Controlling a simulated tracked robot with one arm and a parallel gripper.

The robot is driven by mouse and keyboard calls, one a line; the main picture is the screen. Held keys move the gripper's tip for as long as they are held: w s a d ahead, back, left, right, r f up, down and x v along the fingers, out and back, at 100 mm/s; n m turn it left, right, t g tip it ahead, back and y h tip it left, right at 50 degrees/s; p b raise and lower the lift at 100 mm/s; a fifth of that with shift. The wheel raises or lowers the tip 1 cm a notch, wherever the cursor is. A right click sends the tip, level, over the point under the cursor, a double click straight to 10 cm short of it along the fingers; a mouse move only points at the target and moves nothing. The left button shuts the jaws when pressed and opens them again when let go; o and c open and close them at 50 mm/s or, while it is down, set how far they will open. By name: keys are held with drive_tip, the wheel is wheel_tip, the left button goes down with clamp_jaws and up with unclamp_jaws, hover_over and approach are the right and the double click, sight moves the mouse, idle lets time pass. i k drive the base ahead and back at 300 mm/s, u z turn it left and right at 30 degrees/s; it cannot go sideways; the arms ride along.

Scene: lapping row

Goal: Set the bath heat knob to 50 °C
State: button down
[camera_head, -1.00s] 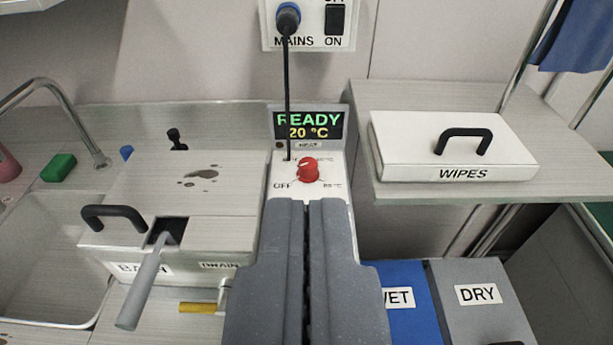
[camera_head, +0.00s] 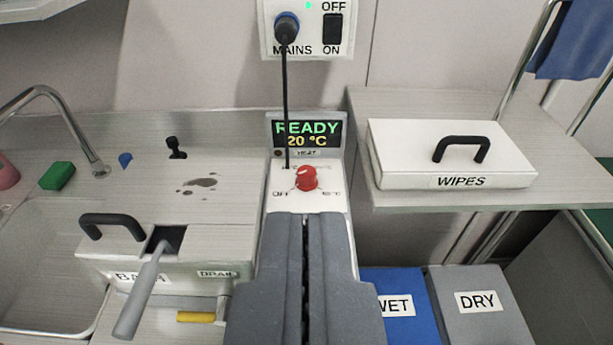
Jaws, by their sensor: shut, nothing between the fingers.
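The red heat knob (camera_head: 307,178) stands on a white panel (camera_head: 285,203) at the middle of the view, with an OFF mark at its lower left. The other scale marks are too small to read surely. The display (camera_head: 307,131) behind it reads READY and 20 °C. My gripper (camera_head: 305,218) is shut and empty, its grey fingers pointing at the panel just in front of the knob. In the picture a small gap separates the fingertips from the knob. The fingers hide the panel's near part.
The bath (camera_head: 200,245) with a black-handled lid and a grey lever (camera_head: 140,295) stands left, beside a sink (camera_head: 45,260). A white WIPES box (camera_head: 450,155) sits on a shelf at right. Blue WET (camera_head: 402,300) and grey DRY (camera_head: 478,300) bins are below. A black cable (camera_head: 286,100) hangs behind the knob.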

sight(305, 180)
drive_tip(key=k, duration=1.3)
drive_tip(key=z, duration=0.5)
drive_tip(key=i, duration=1.95)
drive_tip(key=u, duration=0.85)
